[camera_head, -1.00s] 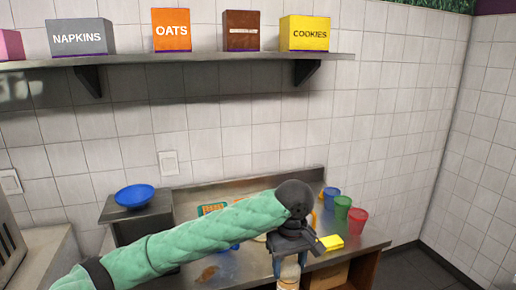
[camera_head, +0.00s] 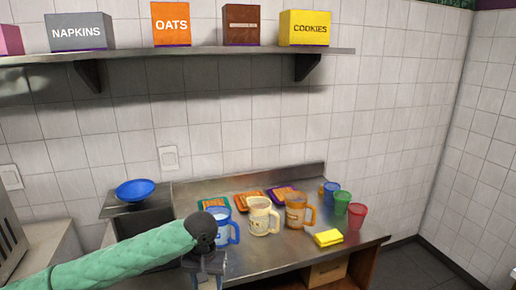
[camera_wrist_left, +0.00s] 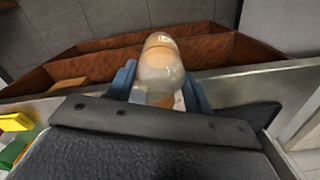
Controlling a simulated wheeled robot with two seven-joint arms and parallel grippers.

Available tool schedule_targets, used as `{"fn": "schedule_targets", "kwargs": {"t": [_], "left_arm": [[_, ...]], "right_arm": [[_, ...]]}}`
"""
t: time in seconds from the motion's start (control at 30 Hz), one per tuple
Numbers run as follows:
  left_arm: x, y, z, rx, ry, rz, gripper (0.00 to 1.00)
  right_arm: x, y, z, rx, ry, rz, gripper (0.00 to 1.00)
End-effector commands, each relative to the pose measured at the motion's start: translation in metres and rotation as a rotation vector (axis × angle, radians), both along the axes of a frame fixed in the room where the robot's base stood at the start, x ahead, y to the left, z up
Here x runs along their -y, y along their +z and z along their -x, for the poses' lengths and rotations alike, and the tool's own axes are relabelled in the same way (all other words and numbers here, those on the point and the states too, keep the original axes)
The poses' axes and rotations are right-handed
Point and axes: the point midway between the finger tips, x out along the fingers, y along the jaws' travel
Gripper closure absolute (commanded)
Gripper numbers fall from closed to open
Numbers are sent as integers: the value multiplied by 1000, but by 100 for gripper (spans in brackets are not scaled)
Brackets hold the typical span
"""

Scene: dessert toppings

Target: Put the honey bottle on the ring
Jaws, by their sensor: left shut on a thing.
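My left gripper (camera_head: 206,280) is at the bottom edge of the head view, in front of the counter. In the left wrist view its blue fingers stand on either side of a pale, see-through bottle with an amber-brown tint, the honey bottle (camera_wrist_left: 160,62), and are shut on it. In the head view only a small pale part of the bottle shows below the gripper; the rest is cut off or hidden. I cannot make out the ring in the current views. My right gripper is not in view.
A blue mug (camera_head: 219,226), cream mug (camera_head: 261,217) and brown mug (camera_head: 297,212) stand on the metal counter (camera_head: 275,262). Coloured packets lie behind them. A yellow sponge (camera_head: 328,238) and blue, green and red cups (camera_head: 357,217) are at right. A blue bowl (camera_head: 135,190) is at left.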

Motion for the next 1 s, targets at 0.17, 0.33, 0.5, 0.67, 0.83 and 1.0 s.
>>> {"fn": "schedule_targets", "kwargs": {"t": [0.17,0.33,0.5,0.67,0.83,1.0], "left_arm": [[-44,-26,12,-3,48,-2,92],[-64,-43,22,-2,71,-1,92],[-64,-49,27,0,72,2,92],[-63,-50,27,-2,71,3,92],[-64,-50,27,-1,71,1,92],[-63,-50,27,-2,71,2,92]], "right_arm": [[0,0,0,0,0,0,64],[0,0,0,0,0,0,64],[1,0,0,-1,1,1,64],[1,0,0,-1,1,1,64],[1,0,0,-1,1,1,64],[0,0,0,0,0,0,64]]}}
